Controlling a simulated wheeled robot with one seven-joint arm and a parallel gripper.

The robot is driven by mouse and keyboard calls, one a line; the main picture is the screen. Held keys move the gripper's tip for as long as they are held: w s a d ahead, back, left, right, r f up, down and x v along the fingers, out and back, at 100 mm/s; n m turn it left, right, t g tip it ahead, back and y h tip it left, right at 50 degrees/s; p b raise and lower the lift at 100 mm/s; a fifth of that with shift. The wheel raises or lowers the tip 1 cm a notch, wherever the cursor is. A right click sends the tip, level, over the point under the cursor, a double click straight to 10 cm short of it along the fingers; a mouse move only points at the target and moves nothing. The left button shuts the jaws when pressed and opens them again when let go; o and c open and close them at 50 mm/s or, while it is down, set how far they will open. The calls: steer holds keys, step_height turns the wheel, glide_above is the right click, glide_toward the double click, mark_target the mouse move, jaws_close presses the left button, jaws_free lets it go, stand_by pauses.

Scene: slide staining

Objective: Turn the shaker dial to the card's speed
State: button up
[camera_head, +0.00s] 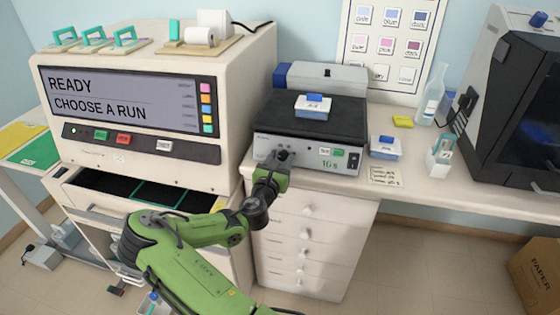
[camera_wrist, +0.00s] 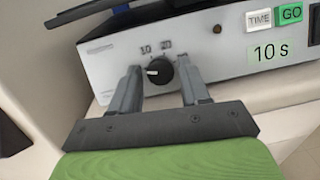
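The shaker (camera_head: 305,118), a pale box with a black top platform, stands on the bench in the head view. Its black dial (camera_wrist: 160,71) shows in the wrist view, with a white mark pointing left and small numbers above, seemingly 10 and 20. My gripper (camera_wrist: 158,78) is open, one finger on each side of the dial; I cannot tell whether they touch it. In the head view my gripper (camera_head: 283,158) is at the shaker's front and hides the dial. A small card (camera_head: 385,175) with illegible writing lies on the bench to the right.
A label reading 10 s (camera_wrist: 271,51) and the TIME (camera_wrist: 259,20) and GO (camera_wrist: 290,13) buttons are right of the dial. A blue-and-white box (camera_head: 314,106) sits on the shaker. Another (camera_head: 385,147) stands right of it. The large stainer (camera_head: 150,140) is at left.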

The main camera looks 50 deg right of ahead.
steer(key=c, duration=0.7)
steer(key=shift+c, duration=0.2)
steer(key=shift+m, duration=0.3)
steer(key=m+g+p, duration=0.1)
steer(key=m, duration=0.1)
steer(key=m+g+p, duration=0.1)
steer(key=m, duration=0.2)
steer(key=shift+w+r+m+g, duration=0.15)
steer(key=shift+m+g, duration=0.15)
steer(key=shift+g, duration=0.1)
steer(key=m+g+p, duration=0.1)
steer(key=m, duration=0.2)
steer(key=m+g+y, duration=0.1)
steer(key=m, duration=0.2)
steer(key=shift+w+r+p, duration=0.1)
steer(key=shift+w+p, duration=0.05)
steer(key=shift+p, duration=0.2)
steer(key=m, duration=0.2)
steer(key=m+g+y, duration=0.1)
steer(key=m, duration=0.2)
steer(key=shift+r+y, duration=0.1)
steer(key=shift+y, duration=0.2)
steer(key=m+y, duration=0.1)
steer(key=m, duration=0.3)
steer(key=shift+r+m+g+y, duration=0.1)
steer(key=shift+m+g+y, duration=0.2)
steer(key=shift+y, duration=0.1)
